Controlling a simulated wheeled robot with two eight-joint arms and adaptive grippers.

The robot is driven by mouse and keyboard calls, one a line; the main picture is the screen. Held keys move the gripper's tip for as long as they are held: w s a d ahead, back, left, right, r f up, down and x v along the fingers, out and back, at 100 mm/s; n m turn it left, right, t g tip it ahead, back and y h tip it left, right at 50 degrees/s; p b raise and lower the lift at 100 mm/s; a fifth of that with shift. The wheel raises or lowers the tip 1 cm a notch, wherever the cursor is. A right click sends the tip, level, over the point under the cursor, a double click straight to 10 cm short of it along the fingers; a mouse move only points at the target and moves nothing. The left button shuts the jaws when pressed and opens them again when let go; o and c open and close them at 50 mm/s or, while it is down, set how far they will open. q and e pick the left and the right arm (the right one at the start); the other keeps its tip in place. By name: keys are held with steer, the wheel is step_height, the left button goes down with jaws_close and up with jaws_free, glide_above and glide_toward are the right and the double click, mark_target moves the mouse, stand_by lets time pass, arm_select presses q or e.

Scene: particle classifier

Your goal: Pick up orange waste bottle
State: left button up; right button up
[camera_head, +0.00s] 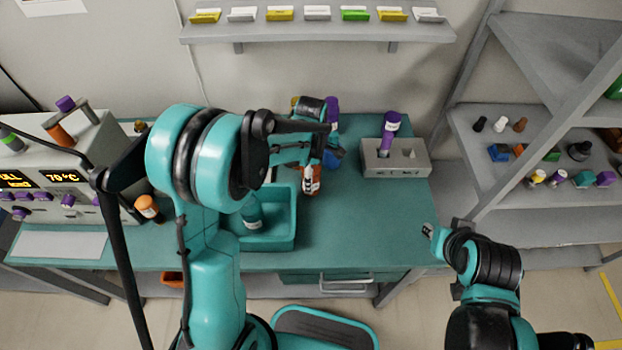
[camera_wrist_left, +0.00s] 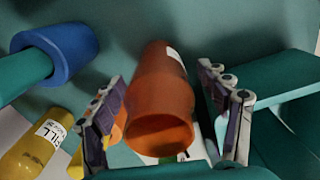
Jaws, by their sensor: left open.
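An orange bottle (camera_head: 312,181) with a white label stands on the teal table at the right side of the tray, partly hidden by my left arm. In the left wrist view the orange bottle (camera_wrist_left: 160,95) lies between the two fingers, with visible gaps on both sides. My left gripper (camera_wrist_left: 166,112) is open around it; in the head view the left gripper (camera_head: 308,160) is mostly hidden by its own arm. The label is too small to read. My right gripper (camera_head: 432,232) is off the table's right front edge, its jaws unclear.
A teal tray (camera_head: 268,243) holding a teal bottle is close by on the left. A blue-capped teal bottle (camera_wrist_left: 60,50) and a yellow bottle (camera_wrist_left: 32,148) are near in the wrist view. A grey rack (camera_head: 396,160) with a purple bottle stands right. The right front table is clear.

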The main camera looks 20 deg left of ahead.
arm_select(q)
steer(key=shift+w+f, duration=0.1)
steer(key=shift+f, duration=0.85)
steer(key=shift+r, duration=0.1)
steer(key=shift+c, duration=0.3)
steer(key=c, duration=1.2)
